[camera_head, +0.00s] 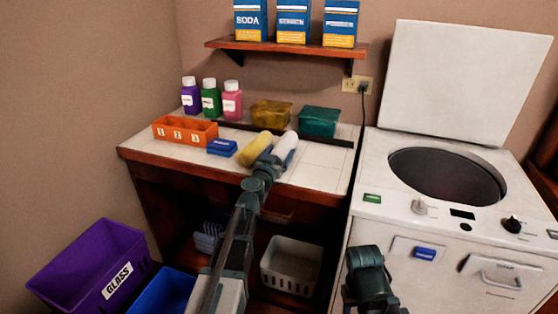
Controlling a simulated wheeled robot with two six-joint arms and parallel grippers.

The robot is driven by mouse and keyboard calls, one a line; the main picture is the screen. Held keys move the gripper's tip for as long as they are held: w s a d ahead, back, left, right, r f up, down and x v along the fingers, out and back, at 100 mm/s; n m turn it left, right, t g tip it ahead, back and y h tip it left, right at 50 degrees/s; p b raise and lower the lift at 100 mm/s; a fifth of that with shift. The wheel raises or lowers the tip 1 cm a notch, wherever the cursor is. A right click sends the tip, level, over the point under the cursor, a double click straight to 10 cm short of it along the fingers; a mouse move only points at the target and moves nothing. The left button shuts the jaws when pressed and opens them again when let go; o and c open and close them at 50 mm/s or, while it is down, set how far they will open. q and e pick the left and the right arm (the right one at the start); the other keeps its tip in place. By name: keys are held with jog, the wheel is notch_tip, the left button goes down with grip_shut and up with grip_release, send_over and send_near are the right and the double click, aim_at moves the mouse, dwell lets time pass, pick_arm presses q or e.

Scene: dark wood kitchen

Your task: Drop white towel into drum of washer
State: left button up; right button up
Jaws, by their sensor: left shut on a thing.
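My left gripper (279,158) reaches in over the counter's front edge and is shut on the near end of the white towel. Whether the towel still touches the counter I cannot tell. The washer (378,170) stands at the right with its white lid (465,80) raised. Its round drum (447,178) opening faces up and looks dark inside. Part of my right arm shows low in front of the washer; its fingertips cannot be made out.
The counter (320,172) also holds an orange numbered tray (185,131), a blue box (222,147), several bottles, a yellow container (271,113) and a teal container (319,121). A shelf (285,46) with boxes hangs above. Purple (75,262) and blue bins stand at lower left.

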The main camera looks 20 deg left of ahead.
pick_arm(q)
jog(key=shift+f, duration=0.45)
jog(key=shift+r, duration=0.15)
pick_arm(e)
jog(key=shift+f, duration=0.35)
pick_arm(q)
jog(key=shift+f, duration=0.2)
jog(key=o, duration=1.3)
pick_arm(e)
jog(key=shift+f, duration=0.15)
pick_arm(q)
jog(key=shift+r, duration=0.2)
